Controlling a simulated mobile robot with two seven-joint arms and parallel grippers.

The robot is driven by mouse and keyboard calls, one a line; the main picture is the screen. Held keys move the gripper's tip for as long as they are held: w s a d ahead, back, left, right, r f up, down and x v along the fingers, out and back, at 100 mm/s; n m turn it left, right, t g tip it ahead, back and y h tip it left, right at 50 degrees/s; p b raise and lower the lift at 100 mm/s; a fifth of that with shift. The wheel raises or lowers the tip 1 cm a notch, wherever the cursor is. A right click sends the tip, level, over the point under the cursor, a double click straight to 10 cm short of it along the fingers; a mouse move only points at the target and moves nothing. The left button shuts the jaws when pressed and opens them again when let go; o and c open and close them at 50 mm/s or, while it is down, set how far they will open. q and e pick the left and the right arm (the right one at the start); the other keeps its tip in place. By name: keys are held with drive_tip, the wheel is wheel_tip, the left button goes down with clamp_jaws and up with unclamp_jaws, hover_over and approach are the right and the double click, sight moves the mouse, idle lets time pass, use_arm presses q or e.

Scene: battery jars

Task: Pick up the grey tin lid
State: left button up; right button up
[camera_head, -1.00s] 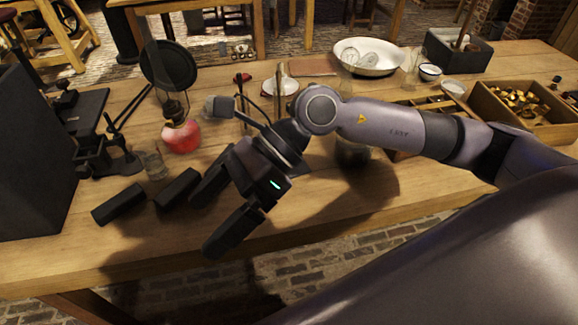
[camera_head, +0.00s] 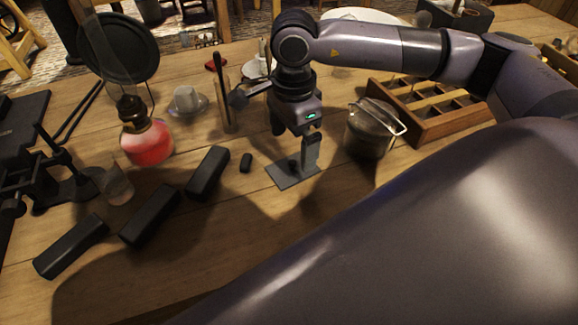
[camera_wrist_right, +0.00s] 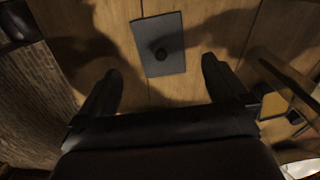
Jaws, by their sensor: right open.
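The grey tin lid (camera_head: 284,179) is a flat grey rectangular plate lying on the wooden table. In the right wrist view the lid (camera_wrist_right: 147,37) shows a round dark knob in its middle. My right gripper (camera_head: 295,142) points down over the lid, and one finger hides part of it in the head view. In the right wrist view my right gripper (camera_wrist_right: 161,70) has its fingers wide apart with nothing between them. The lid is ahead of the fingertips, with its knob between their lines. My left gripper is not in view.
A lidded jar with a wire handle (camera_head: 372,130) stands close right of the gripper, before a wooden compartment tray (camera_head: 437,128). Several black blocks (camera_head: 208,173) lie left. A red lamp (camera_head: 147,143) stands further left.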

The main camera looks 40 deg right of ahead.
sight(293, 162)
wheel_tip(293, 162, down, 6)
drive_tip(key=shift+d+r, duration=0.1)
drive_tip(key=shift+r, duration=0.05)
drive_tip(key=c, duration=1.1)
